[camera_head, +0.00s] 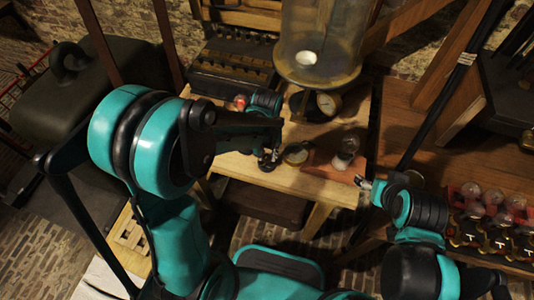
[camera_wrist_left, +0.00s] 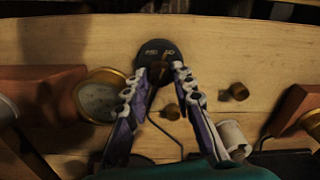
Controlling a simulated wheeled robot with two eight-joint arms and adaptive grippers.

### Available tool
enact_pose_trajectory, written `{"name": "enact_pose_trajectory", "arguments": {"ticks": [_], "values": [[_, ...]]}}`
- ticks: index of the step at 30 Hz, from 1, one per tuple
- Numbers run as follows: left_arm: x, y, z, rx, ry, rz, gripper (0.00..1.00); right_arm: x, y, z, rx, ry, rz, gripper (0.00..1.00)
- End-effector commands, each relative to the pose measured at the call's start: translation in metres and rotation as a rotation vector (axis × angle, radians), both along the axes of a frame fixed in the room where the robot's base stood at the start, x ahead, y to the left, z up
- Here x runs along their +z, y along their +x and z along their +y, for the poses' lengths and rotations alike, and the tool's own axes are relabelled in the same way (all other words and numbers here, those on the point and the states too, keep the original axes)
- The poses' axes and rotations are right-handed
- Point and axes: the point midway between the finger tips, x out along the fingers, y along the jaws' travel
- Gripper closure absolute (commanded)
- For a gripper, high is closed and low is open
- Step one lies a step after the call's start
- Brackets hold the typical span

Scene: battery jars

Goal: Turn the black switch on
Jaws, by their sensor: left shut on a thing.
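The black switch (camera_wrist_left: 153,47) shows in the left wrist view as a rounded dark plate with small pale lettering, on the light wooden table (camera_head: 318,185). A small brown knob sits at its lower part, between my fingertips. My left gripper (camera_wrist_left: 158,73) is shut on this knob, with one finger on each side. In the head view my left gripper (camera_head: 268,158) is low over the table and mostly hides the switch. The lettering is too blurred to read. My right gripper (camera_head: 364,184) is near the table's right front edge, away from the switch; its jaws are too small to judge.
A brass-rimmed dial (camera_wrist_left: 100,97) lies left of the switch in the wrist view. Small brown pieces (camera_wrist_left: 238,91) lie to its right. A reddish block with a glass bulb (camera_head: 345,152) and a large glass jar (camera_head: 322,40) stand nearby. Bulbs fill a rack (camera_head: 505,247) at right.

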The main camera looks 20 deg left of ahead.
Motion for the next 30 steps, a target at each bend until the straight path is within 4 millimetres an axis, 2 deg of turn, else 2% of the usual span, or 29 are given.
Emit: {"name": "enact_pose_trajectory", "arguments": {"ticks": [6,15,30], "values": [[-0.0002,0.0001,-0.0003,-0.189,0.0,0.0,1.0,-0.0012,0.0,0.0,0.0,0.0,0.0,0.33],[-0.0001,0.0,-0.0005,-0.381,0.0,0.0,1.0,-0.0019,0.0,0.0,0.0,0.0,0.0,0.33],[0.0,-0.0001,-0.0006,-0.48,0.0,0.0,1.0,-0.0023,0.0,0.0,0.0,0.0,0.0,0.33]]}}
